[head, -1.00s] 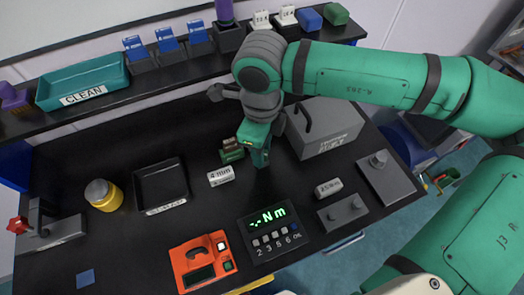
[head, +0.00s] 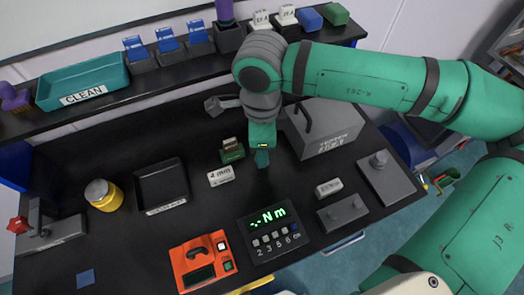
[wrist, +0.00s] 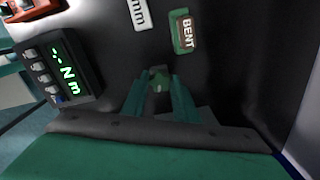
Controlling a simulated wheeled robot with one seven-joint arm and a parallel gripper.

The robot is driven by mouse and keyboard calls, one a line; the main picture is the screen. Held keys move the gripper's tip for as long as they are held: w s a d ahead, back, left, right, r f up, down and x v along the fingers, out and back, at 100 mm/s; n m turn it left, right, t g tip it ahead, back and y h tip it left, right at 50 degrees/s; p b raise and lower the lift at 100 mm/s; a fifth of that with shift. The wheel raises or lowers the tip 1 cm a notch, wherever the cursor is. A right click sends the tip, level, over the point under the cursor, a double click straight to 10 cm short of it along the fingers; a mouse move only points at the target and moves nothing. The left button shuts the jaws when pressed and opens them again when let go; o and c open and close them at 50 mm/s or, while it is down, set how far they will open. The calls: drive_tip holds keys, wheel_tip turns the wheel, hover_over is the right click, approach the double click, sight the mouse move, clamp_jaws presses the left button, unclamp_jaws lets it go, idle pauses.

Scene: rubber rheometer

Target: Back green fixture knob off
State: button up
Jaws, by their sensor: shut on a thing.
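My gripper (head: 262,160) points down at the black bench top, with its fingers close together. A small green fixture (head: 232,155) with a brown block on top stands just left of my gripper in the head view, apart from the fingers. In the wrist view this fixture (wrist: 177,44) lies beyond the fingertips, and the brown block reads "BENT".
A white "4 mm" block (head: 221,177) lies beside the fixture. A grey box with a handle (head: 330,128) stands close right of my gripper. The torque display (head: 268,234), orange device (head: 203,262) and black tray (head: 161,186) stand around a partly clear bench.

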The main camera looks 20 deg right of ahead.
drive_tip(key=n, duration=0.4)
drive_tip(key=shift+n, duration=0.3)
drive_tip(key=o, duration=0.9)
